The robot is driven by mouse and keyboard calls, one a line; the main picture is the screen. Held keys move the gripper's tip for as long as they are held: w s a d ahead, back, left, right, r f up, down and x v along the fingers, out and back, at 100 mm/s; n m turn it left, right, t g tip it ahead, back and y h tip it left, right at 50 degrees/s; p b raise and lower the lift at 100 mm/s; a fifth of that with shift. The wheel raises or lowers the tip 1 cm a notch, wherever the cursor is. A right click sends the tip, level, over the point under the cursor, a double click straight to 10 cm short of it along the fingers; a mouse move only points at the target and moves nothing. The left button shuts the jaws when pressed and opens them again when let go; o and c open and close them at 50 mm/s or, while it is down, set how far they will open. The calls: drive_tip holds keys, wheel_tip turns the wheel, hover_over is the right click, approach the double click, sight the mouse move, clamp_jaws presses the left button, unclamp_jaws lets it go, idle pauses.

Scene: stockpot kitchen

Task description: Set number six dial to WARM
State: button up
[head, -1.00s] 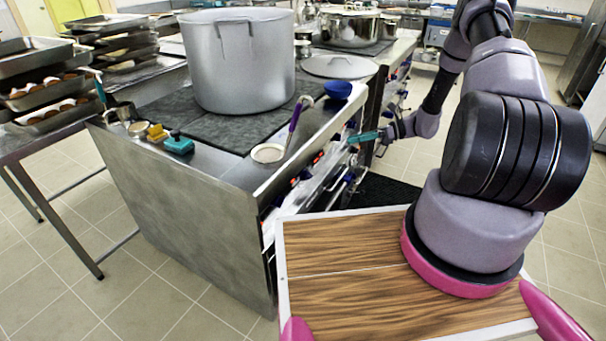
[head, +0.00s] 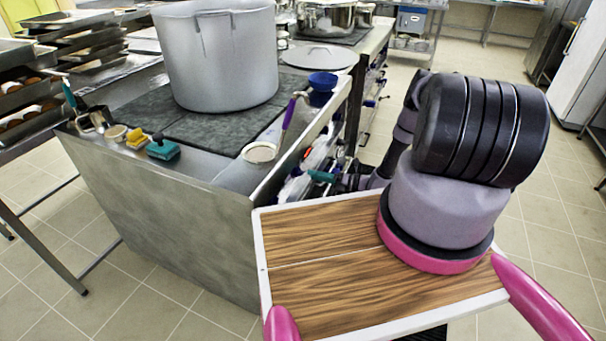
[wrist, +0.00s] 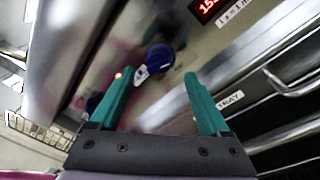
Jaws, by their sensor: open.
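In the wrist view a round blue dial (wrist: 160,58) sits on the stove's metal front panel, with a small white label at its lower left. My gripper (wrist: 159,73) has its two teal fingers spread apart, pointing at the panel on either side of this dial in the picture. It looks empty, and I cannot tell how near the fingertips are. No dial number or WARM mark can be read. In the head view my gripper (head: 322,176) is low beside the stove front (head: 308,160), mostly hidden by my arm and the counter edge.
A red display (wrist: 206,8) and a metal handle (wrist: 292,84) are right of the dial in the wrist view. A large pot (head: 220,60) stands on the stove top. Floor at right is clear.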

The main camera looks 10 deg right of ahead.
sight(303, 173)
drive_tip(key=x, duration=0.5)
clamp_jaws()
